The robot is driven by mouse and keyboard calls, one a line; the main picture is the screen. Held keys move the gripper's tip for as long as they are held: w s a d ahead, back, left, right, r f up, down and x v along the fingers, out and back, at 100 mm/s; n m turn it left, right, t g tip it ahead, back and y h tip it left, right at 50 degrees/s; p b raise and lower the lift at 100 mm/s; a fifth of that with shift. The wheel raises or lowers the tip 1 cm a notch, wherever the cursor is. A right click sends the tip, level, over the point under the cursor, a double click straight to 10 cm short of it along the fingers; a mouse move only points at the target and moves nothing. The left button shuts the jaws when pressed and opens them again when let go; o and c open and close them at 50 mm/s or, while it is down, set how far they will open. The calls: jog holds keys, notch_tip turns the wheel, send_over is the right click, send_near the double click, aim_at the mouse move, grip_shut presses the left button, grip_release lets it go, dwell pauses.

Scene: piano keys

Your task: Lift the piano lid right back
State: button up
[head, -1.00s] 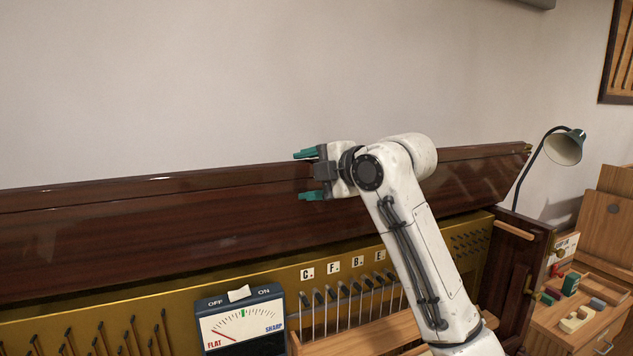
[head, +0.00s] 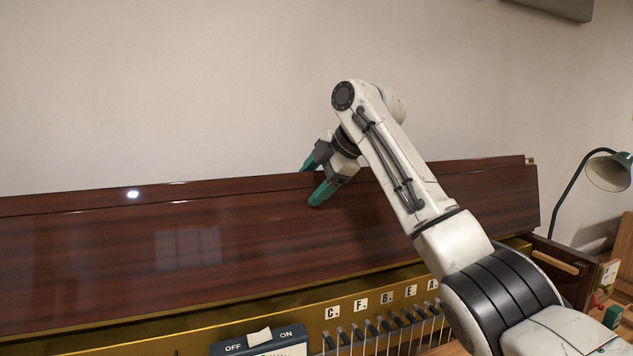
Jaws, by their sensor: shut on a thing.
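The piano lid (head: 110,265) is a long, glossy dark-brown wooden panel across the picture. It stands raised and tilted at the back of the piano, above the gold-coloured inside. The exact contact behind the edge is hidden.
A tuning meter (head: 262,345) with an OFF/ON switch sits at the front, partly out of view. Lettered tiles (head: 360,305) and tuning pins line the gold rail. A green desk lamp (head: 608,172) stands at the right.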

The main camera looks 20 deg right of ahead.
jog(key=shift+w+f+g, duration=0.2)
jog(key=shift+f+g, duration=0.2)
jog(key=shift+f, duration=0.6)
jog(key=o, duration=1)
jog(key=shift+c, duration=1.4)
jog(key=shift+s+d+r+b, duration=0.2)
jog(key=shift+r+b, duration=0.15)
jog(key=shift+r, duration=0.15)
jog(key=shift+c, duration=0.3)
jog(key=b+v, duration=0.2)
jog(key=v, duration=0.8)
jog(key=shift+a+r, duration=0.1)
jog(key=shift+r, duration=0.2)
jog(key=shift+c, duration=0.6)
